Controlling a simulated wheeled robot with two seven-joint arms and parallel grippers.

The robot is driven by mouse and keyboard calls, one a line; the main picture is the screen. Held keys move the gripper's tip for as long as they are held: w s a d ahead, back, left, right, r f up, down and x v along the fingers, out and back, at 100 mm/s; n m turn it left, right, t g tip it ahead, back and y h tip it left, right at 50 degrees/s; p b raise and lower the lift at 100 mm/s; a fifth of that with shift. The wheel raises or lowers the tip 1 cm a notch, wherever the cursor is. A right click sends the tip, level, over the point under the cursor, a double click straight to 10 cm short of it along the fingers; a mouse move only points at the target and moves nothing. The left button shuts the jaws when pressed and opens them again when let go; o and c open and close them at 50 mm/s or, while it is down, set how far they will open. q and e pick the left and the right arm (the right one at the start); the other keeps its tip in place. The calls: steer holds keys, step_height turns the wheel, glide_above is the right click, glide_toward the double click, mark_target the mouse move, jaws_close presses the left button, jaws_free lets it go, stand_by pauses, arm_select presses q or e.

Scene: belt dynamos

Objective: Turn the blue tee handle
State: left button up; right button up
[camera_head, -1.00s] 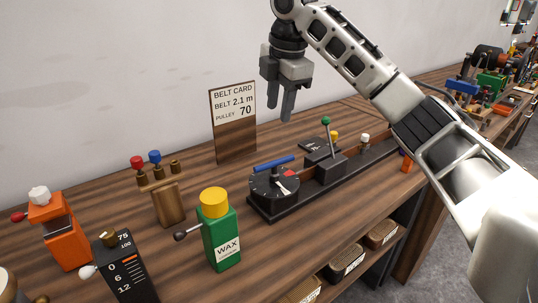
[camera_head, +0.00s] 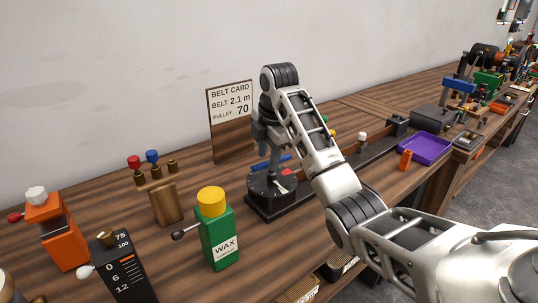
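The blue tee handle (camera_head: 258,167) sits on top of a round black dial with white marks and a red-and-white pointer. The dial (camera_head: 264,187) is at the left end of a long black base on the wooden bench. My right gripper (camera_head: 275,164) points down right at the handle, its fingertips overlapping the bar's middle. My own forearm partly covers the gripper, so I cannot tell whether the fingers touch the handle or how far apart they are. Both ends of the blue bar show. My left gripper is not in view.
A green wax bottle (camera_head: 219,244) with a yellow cap stands in front left. The belt card (camera_head: 231,125) stands behind. A wooden stand (camera_head: 164,201) with red and blue knobs is to the left. A purple tray (camera_head: 426,148) lies to the right.

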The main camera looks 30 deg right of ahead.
steer(key=shift+s+f, duration=0.1)
steer(key=shift+f, duration=0.2)
steer(key=shift+c, duration=0.4)
jaws_close()
